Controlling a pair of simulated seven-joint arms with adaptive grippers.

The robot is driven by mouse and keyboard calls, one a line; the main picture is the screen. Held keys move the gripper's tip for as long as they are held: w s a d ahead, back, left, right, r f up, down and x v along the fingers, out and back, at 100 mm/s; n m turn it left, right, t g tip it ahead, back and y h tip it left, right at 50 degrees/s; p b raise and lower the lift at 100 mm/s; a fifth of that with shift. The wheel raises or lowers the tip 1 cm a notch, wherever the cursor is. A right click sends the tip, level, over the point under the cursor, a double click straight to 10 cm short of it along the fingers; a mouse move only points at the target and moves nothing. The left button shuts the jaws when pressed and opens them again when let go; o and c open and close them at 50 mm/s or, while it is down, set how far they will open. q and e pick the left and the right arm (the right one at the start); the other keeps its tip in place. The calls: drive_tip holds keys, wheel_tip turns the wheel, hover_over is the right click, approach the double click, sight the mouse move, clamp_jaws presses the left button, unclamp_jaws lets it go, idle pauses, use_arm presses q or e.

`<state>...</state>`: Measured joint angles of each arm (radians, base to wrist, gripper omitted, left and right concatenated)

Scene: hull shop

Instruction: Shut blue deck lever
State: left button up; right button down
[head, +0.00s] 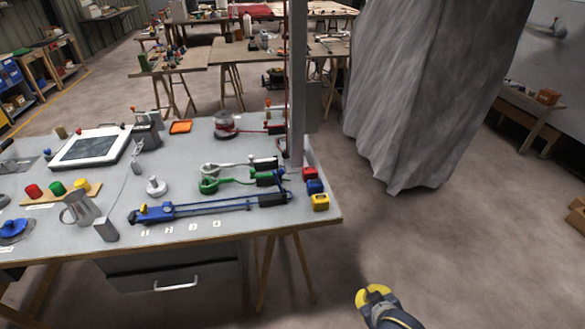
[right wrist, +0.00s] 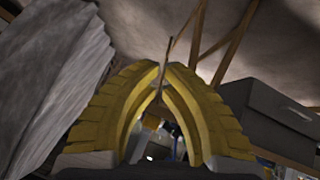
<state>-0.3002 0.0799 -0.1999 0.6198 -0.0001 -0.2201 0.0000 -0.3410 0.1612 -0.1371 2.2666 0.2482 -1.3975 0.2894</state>
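The blue deck lever (head: 210,207) lies along the front of the grey workbench (head: 200,235) in the head view. It is a long, low blue device with a yellow knob near its left end and a dark block at its right end. I cannot tell its exact lever position. My right gripper (head: 368,293) has yellow fingers and is off the bench's right front, over the floor, well apart from the lever. In the right wrist view its fingertips (right wrist: 161,68) meet with nothing seen between them. My left gripper is out of view.
Behind the lever lie a green-handled device (head: 225,183) and a whitish one (head: 225,168). Red, blue (head: 315,187) and yellow cubes sit at the bench's right edge. A post (head: 297,80) rises there. A grey draped sheet (head: 425,90) hangs at right.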

drive_tip(key=w+a+r+m+t+y, duration=0.2)
drive_tip(key=w+a+r+m+y, duration=0.3)
drive_tip(key=w+r, duration=0.75)
drive_tip(key=w+a+r+m+t+y, duration=0.2)
drive_tip(key=w+a+r+m+y, duration=0.25)
drive_tip(key=w+r, duration=0.85)
drive_tip(key=s+a+f+x, duration=0.1)
drive_tip(key=f+x, duration=0.1)
drive_tip(key=x, duration=1.2)
drive_tip(key=shift+s+a+f, duration=0.25)
drive_tip(key=shift+a, duration=0.2)
